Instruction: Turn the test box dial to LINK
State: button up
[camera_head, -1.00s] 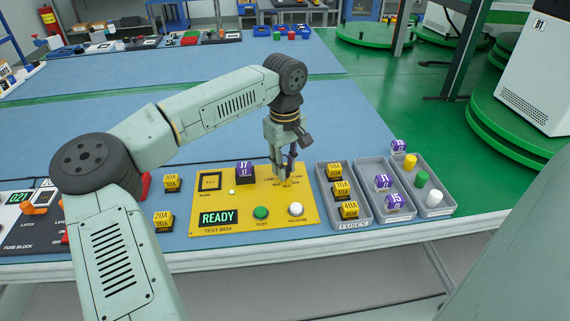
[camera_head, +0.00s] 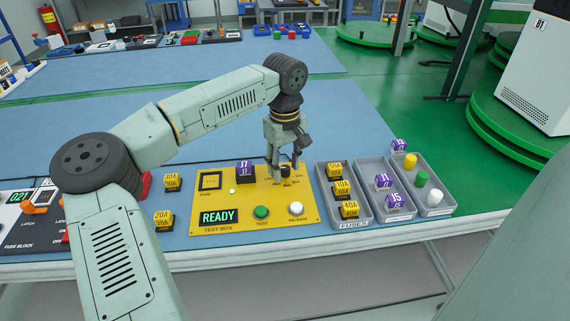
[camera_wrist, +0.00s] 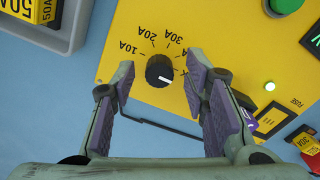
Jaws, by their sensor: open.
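The yellow test box (camera_head: 240,215) lies on the blue bench mat, its display reading READY. Its black round dial (camera_wrist: 159,70) has a white pointer mark aimed to the lower right in the wrist view. Labels 10A, 20A and 30A show around it; a further label is partly hidden by a finger, and I cannot read LINK. In the head view the dial (camera_head: 286,171) sits at the box's right part, below my gripper. My gripper (camera_wrist: 162,88) is open and empty, its two purple-padded fingers on either side of the dial, apart from it.
The green TEST button (camera_head: 261,212) and white RELEASE button (camera_head: 296,208) are in front. Grey fuse trays (camera_head: 361,213) stand close on the right. A yellow 20A fuse (camera_head: 163,219) lies left.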

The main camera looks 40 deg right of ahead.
aim_at(285, 167)
jog(key=shift+r, duration=0.1)
notch_tip(285, 167, up, 12)
dwell(0.5)
dwell(0.5)
